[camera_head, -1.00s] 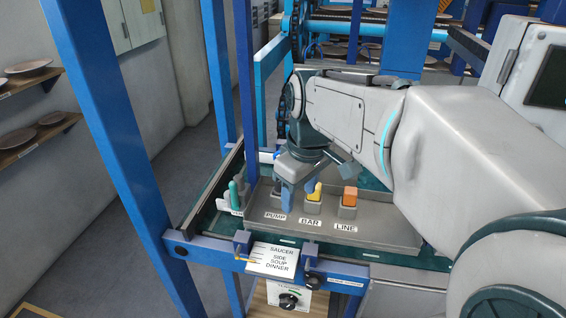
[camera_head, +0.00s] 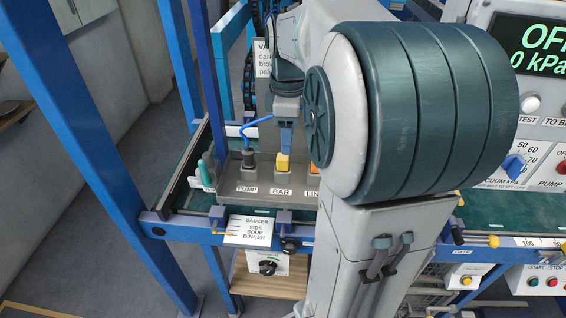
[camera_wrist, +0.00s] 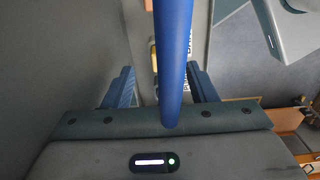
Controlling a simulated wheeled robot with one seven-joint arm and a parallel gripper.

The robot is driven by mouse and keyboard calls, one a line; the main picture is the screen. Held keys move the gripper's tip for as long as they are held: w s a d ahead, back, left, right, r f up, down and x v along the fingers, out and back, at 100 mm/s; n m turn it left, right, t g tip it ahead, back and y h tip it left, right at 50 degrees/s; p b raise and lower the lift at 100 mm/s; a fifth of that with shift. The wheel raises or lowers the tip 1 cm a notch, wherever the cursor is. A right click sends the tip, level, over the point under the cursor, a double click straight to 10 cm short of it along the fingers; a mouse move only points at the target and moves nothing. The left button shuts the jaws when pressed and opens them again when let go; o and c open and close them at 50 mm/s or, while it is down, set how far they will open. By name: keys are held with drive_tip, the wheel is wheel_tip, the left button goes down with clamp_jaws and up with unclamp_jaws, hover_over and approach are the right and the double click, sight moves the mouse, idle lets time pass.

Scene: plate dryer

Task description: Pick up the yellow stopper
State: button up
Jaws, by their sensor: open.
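The yellow stopper (camera_head: 283,162) stands upright in its grey holder above the BAR label. In the head view my gripper (camera_head: 286,150) points down right over it, with a blue finger at or just above its top; I cannot tell whether they touch. In the wrist view my gripper (camera_wrist: 163,85) has its two blue fingers spread apart. A blue tube crosses between them close to the camera, and only a sliver of the yellow stopper (camera_wrist: 153,52) shows beside it.
A dark plug with a thin blue hose (camera_head: 249,155) stands at PUMP on the left. The orange stopper (camera_head: 313,168) at LINE is partly hidden by my arm. Teal pegs (camera_head: 205,172) stand farther left. A blue frame post (camera_head: 107,130) rises in front.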

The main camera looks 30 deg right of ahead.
sight(283, 167)
drive_tip(key=f, duration=0.3)
drive_tip(key=a+f, duration=0.1)
drive_tip(key=shift+w+f+p, duration=0.25)
drive_tip(key=shift+f+p, duration=0.1)
drive_tip(key=shift+p, duration=0.05)
drive_tip(key=shift+f, duration=0.5)
drive_tip(key=c, duration=1.1)
